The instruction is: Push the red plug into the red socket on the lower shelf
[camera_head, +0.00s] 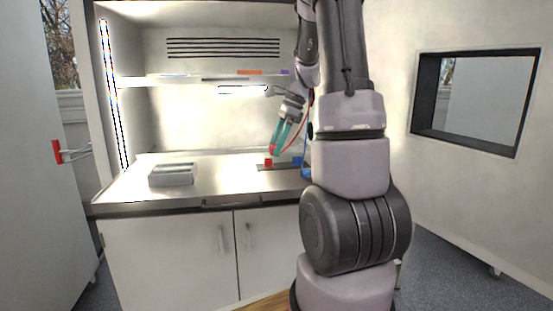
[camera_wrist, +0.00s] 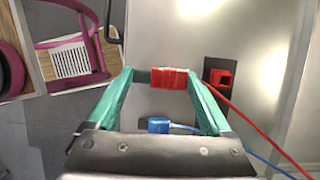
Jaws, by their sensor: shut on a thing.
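My gripper (camera_wrist: 161,77) has teal fingers and is shut on the red plug (camera_wrist: 168,79), which sits between the fingertips. A red cable runs from the plug toward the lower right of the wrist view. The red socket (camera_wrist: 221,78) is on a dark plate just right of the plug in that view, with a visible gap between them. In the head view my gripper (camera_head: 276,150) points down over the lower shelf (camera_head: 225,178), just above the red socket (camera_head: 268,162). The plug is too small to make out clearly there.
A blue connector (camera_wrist: 158,125) with a blue cable lies between my fingers' bases in the wrist view. A blue part (camera_head: 297,160) stands right of the red socket in the head view. A grey metal box (camera_head: 172,175) stands left on the shelf, with clear surface between.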

